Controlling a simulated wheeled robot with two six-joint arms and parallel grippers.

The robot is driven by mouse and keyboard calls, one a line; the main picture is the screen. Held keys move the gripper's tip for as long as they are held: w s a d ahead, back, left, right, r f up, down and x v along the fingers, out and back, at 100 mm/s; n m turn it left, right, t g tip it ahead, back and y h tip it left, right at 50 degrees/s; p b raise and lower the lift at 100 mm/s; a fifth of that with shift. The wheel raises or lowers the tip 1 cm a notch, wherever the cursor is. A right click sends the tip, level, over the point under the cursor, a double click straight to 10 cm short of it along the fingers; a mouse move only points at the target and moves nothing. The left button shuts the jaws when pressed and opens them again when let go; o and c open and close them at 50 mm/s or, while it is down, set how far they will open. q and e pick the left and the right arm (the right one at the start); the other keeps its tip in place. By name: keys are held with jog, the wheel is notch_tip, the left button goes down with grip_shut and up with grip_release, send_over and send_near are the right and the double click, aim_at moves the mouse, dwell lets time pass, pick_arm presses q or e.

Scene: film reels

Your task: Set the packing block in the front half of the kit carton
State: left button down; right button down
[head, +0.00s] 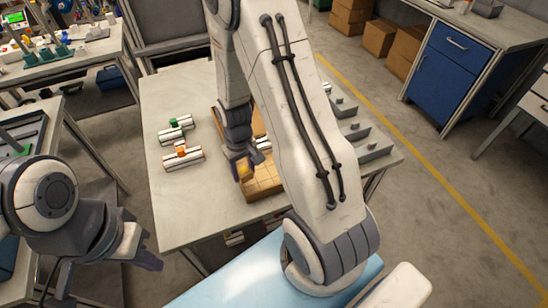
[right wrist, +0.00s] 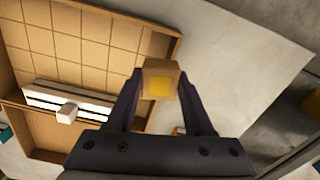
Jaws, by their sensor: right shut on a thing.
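The kit carton (head: 262,190) is a shallow tan tray with a gridded floor on the table, partly hidden behind my right arm. It also fills the upper left of the right wrist view (right wrist: 75,48), where a white bar-like part with a white knob (right wrist: 68,112) lies in it. My right gripper (head: 241,170) is shut on the packing block (right wrist: 161,82), a small tan block with a yellow face. The block is beside the carton's wall in the wrist view; its height above the floor is unclear. My left gripper (head: 142,252) hangs away from the table; its jaw gap is unclear.
Two silver double-cylinder parts, one with a green knob (head: 175,128) and one with an orange knob (head: 182,155), lie left of the carton on the pale table (head: 180,205). A grey divided rack (head: 372,148) stands to the right. The table's front left is clear.

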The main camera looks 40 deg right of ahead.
jog(key=s+d+r+m+b, duration=0.1)
jog(key=s+d+r+b, duration=0.1)
jog(key=s+d, duration=0.55)
jog(key=s+d+r+m+b, duration=0.1)
jog(key=s+d+r+b, duration=0.3)
jog(key=d, duration=0.6)
jog(key=w+a+f+p, duration=0.1)
jog(key=w+f, duration=0.1)
jog(key=w, duration=0.1)
jog(key=w+a+f+p, duration=0.1)
jog(key=w+f, duration=0.2)
jog(key=w+a+f+p, duration=0.1)
jog(key=w+a+f, duration=0.1)
jog(key=w, duration=0.1)
jog(key=shift+w+f, duration=0.2)
jog(key=shift+f, duration=0.15)
notch_tip(320, 180, down, 4)
jog(key=shift+r+p, duration=0.1)
jog(key=shift+p, duration=0.35)
jog(key=shift+f, duration=0.2)
jog(key=shift+f, duration=0.15)
jog(key=shift+c, duration=1.4)
grip_release()
